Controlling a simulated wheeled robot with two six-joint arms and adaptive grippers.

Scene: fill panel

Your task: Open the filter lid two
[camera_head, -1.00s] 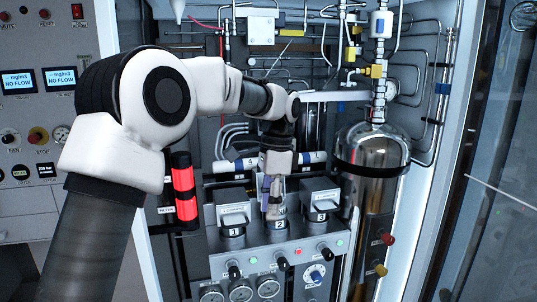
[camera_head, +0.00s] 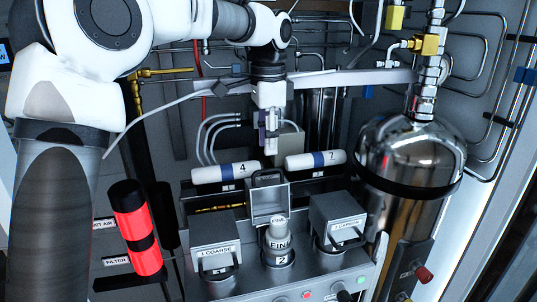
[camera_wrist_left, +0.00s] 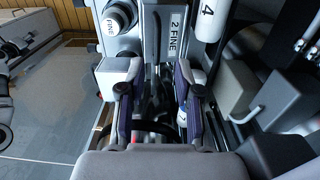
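Filter lid two (camera_head: 269,203) is swung up and stands open behind its housing, showing its inner side. Below it, a white filter labelled FINE (camera_head: 279,232) sits in housing two (camera_head: 279,259). My left gripper (camera_head: 268,146) hangs fingers-down above and behind the raised lid, apart from it. In the left wrist view, the fingers of this gripper (camera_wrist_left: 157,97) are spread with nothing clearly held between them. The lid with its "2 FINE" label (camera_wrist_left: 175,35) shows beyond the fingertips, with the white filter (camera_wrist_left: 116,17) beside it. My right gripper is not in view.
Closed lid one, marked COARSE (camera_head: 213,257), stands left of housing two, and another closed lid (camera_head: 338,219) stands right. White cylinders 4 (camera_head: 226,172) and another (camera_head: 316,160) lie behind. A steel tank (camera_head: 411,165) is at right and a red-black cylinder (camera_head: 138,230) at left.

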